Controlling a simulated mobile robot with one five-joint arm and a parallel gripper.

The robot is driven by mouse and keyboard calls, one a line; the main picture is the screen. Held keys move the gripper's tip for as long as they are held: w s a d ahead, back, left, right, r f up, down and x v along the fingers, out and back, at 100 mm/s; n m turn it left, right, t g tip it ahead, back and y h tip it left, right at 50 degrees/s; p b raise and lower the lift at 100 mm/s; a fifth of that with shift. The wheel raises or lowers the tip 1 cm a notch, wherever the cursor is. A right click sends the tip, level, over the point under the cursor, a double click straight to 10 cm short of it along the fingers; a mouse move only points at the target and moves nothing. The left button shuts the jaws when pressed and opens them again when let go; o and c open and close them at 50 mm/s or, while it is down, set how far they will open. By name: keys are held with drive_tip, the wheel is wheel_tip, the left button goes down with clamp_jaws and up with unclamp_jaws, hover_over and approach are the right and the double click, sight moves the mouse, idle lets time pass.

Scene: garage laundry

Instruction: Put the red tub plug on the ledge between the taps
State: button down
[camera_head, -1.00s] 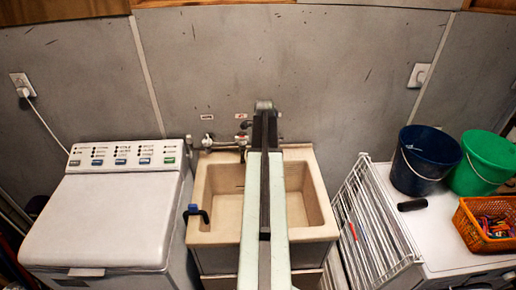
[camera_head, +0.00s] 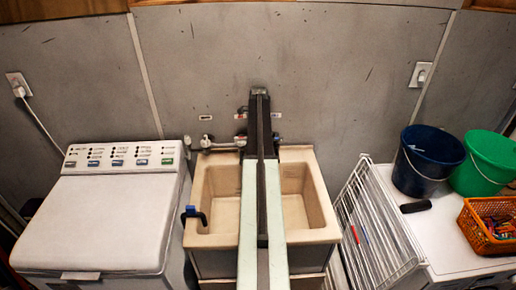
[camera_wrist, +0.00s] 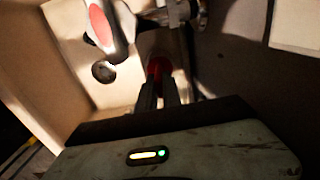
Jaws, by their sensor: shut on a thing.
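In the wrist view my gripper (camera_wrist: 159,92) is shut on the red tub plug (camera_wrist: 158,70), a small dark red shape at its fingertips. A pale tap part with a red oval (camera_wrist: 101,25) is close by at upper left, and metal tap pipework (camera_wrist: 178,12) is at the top. A dark round hole (camera_wrist: 103,72) shows in the pale surface left of the plug. In the head view my arm reaches over the beige tub (camera_head: 218,239) to its back ledge. The arm hides the plug and part of the ledge. Tap fittings (camera_head: 207,142) show left of the arm.
A blue-and-black clamp-like thing (camera_head: 192,214) is on the tub's left rim. A white washing machine (camera_head: 95,225) stands left. A white wire rack (camera_head: 375,235) stands right, beside a white top with a blue bucket (camera_head: 425,165), green bucket (camera_head: 485,165) and orange basket (camera_head: 485,240).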

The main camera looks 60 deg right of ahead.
wheel_tip(320, 180, down, 2)
drive_tip(key=shift+f+b, duration=0.15)
drive_tip(key=shift+b, duration=0.25)
drive_tip(key=shift+r, duration=0.25)
drive_tip(key=shift+f, duration=0.15)
drive_tip(key=c, duration=1.5)
unclamp_jaws()
wheel_tip(320, 180, up, 13)
drive_tip(key=p, duration=1.2)
drive_tip(key=shift+f+p, duration=0.2)
drive_tip(key=shift+p, duration=0.2)
drive_tip(key=shift+f, duration=0.1)
drive_tip(key=shift+a, duration=0.1)
